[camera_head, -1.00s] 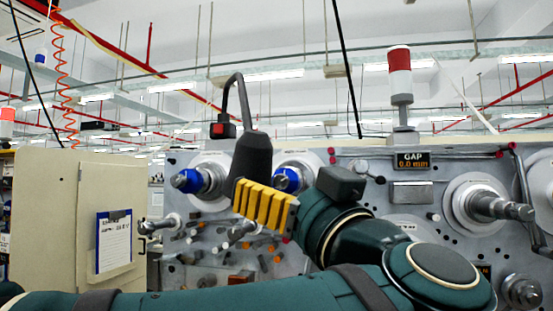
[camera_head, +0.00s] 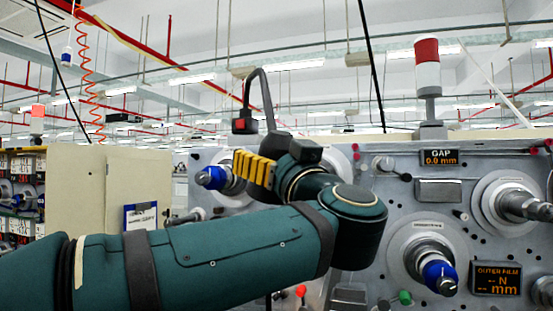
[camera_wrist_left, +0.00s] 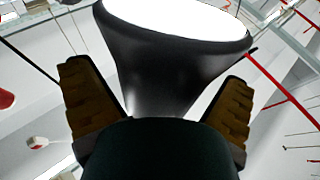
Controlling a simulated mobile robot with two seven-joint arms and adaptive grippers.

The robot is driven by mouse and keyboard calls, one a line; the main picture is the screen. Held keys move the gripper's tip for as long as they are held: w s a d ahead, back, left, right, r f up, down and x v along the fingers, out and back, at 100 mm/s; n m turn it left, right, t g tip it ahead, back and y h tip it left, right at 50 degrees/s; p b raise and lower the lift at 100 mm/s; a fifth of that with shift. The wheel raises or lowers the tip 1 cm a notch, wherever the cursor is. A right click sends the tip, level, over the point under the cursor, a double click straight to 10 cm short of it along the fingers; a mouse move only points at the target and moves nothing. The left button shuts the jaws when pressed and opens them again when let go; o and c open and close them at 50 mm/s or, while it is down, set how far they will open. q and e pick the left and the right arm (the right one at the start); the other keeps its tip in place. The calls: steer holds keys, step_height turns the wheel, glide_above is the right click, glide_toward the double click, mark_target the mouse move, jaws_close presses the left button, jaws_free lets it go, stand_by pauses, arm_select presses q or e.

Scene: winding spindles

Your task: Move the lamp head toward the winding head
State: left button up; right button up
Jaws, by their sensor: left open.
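The lamp head (camera_wrist_left: 165,50) is a black cone with a bright white mouth in the left wrist view. In the head view only a dark piece of the lamp head (camera_head: 277,144) shows below its curved black neck (camera_head: 262,85); the rest is hidden. My left gripper (camera_head: 253,168), with yellow ribbed fingers, is right at the lamp head. In the left wrist view the fingers of my left gripper (camera_wrist_left: 157,75) stand open on either side of the cone; I cannot tell whether they touch it. A blue-tipped spindle (camera_head: 212,177) is left of my gripper. I cannot tell which part is the winding head.
The grey machine panel (camera_head: 385,230) carries a second blue-tipped spindle (camera_head: 437,277) and a GAP display (camera_head: 440,157). A red-and-white beacon (camera_head: 427,65) stands on top. A beige cabinet (camera_head: 95,185) is at left. My left arm covers much of the lower view.

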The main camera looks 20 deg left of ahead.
arm_select(q)
steer(key=c, duration=1.3)
